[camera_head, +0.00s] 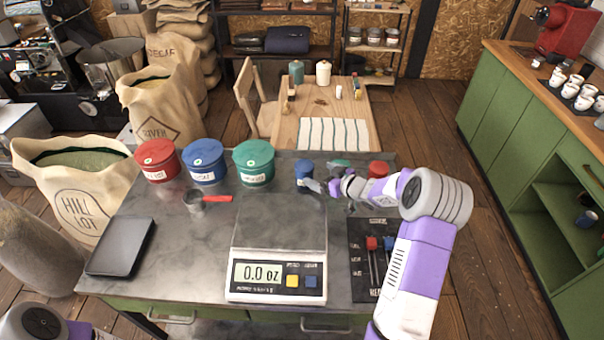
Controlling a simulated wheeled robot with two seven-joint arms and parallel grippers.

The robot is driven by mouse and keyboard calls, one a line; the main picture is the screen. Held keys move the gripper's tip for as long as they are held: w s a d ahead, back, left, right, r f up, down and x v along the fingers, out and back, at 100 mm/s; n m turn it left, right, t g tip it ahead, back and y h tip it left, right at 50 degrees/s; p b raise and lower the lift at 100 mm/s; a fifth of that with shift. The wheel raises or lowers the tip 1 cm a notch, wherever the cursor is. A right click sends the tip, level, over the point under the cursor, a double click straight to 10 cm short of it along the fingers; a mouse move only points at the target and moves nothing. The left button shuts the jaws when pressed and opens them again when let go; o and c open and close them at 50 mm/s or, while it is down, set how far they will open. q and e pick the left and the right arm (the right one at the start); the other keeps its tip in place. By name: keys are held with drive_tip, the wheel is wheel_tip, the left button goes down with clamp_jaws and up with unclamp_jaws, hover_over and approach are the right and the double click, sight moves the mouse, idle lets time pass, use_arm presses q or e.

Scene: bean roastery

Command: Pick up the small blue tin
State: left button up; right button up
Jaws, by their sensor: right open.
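The small blue tin (304,172) stands upright at the far side of the grey worktop, behind the scale. My right gripper (321,187) is open just to the right of it and in front, with its fingers pointing left toward it. One fingertip overlaps the tin's lower part in the picture; I cannot tell whether they touch. A small green tin (340,162) and a small red tin (378,168) stand to the right, partly hidden by my right gripper and arm. Of my left arm only a link shows at the bottom left; its gripper is out of view.
Large red (157,160), blue (204,162) and green (254,163) tins stand left along the back edge. A scale (278,240) reads 0.0.

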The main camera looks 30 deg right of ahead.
sight(310, 169)
drive_tip(key=x, duration=0.8)
drive_tip(key=shift+w+d+f+b, duration=0.2)
drive_tip(key=shift+d+b, duration=0.1)
drive_tip(key=shift+b, duration=0.05)
drive_tip(key=shift+c, duration=0.3)
drive_tip(key=c, duration=1.1)
